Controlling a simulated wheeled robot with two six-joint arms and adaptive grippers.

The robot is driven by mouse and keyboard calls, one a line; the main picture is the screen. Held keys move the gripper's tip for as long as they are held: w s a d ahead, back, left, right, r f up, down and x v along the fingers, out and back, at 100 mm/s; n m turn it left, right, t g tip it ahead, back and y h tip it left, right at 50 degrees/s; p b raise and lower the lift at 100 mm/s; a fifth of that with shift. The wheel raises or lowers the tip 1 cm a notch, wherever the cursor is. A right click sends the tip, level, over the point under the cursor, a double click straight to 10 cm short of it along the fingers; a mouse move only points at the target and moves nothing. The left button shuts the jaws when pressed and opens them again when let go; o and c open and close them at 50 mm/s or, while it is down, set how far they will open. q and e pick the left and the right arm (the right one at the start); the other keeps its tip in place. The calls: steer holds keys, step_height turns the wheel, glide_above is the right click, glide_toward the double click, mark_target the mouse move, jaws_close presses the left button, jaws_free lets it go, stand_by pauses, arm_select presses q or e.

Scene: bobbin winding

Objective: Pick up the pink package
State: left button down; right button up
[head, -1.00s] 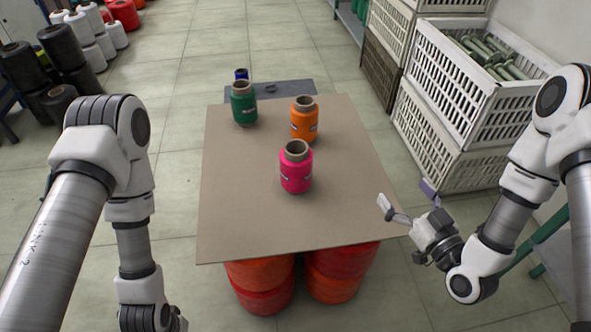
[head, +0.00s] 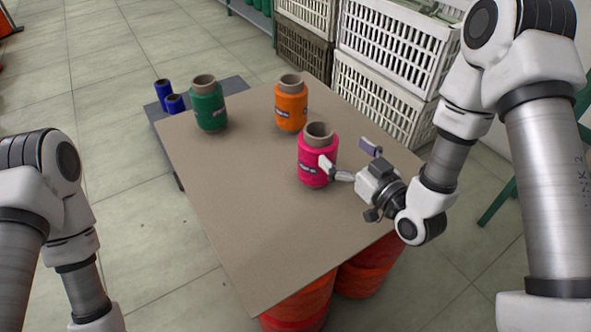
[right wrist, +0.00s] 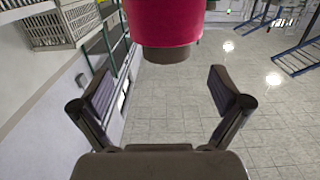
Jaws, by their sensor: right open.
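The pink package (head: 311,169) is a cone of pink yarn with a brown core, standing upright on the tan board (head: 240,220). My right gripper (head: 348,156) is open and empty at its right side, with one finger overlapping the package's right edge in the head view. I cannot tell whether that finger touches it. In the right wrist view the package (right wrist: 163,22) is at the top centre, beyond the open fingers (right wrist: 167,86), and its core end shows. My left arm is at the left edge of the head view; its gripper is out of view.
A green package (head: 209,110) and an orange package (head: 291,108) stand behind the pink one. Two blue spools (head: 163,92) stand on a grey surface (head: 232,87) past the board. White crates (head: 385,95) are stacked behind. The board's front left is clear.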

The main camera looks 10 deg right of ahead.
mark_target(311, 125)
steer(key=shift+w+a+f+b, duration=0.2)
steer(key=shift+a+f+b, duration=0.05)
steer(key=shift+f+b, duration=0.25)
steer(key=shift+d, duration=0.15)
steer(key=shift+w+b, duration=0.2)
steer(key=shift+b, duration=0.1)
steer(key=x, duration=0.2)
steer(key=b+x, duration=0.1)
steer(key=x, duration=0.2)
steer(key=r+x, duration=0.1)
steer(key=x, duration=0.1)
steer(key=shift+w+a, duration=0.1)
steer(key=shift+a, duration=0.4)
arm_select(q)
step_height(311, 125, down, 4)
steer(key=shift+f, duration=0.1)
arm_select(e)
steer(key=shift+r, duration=0.1)
jaws_close()
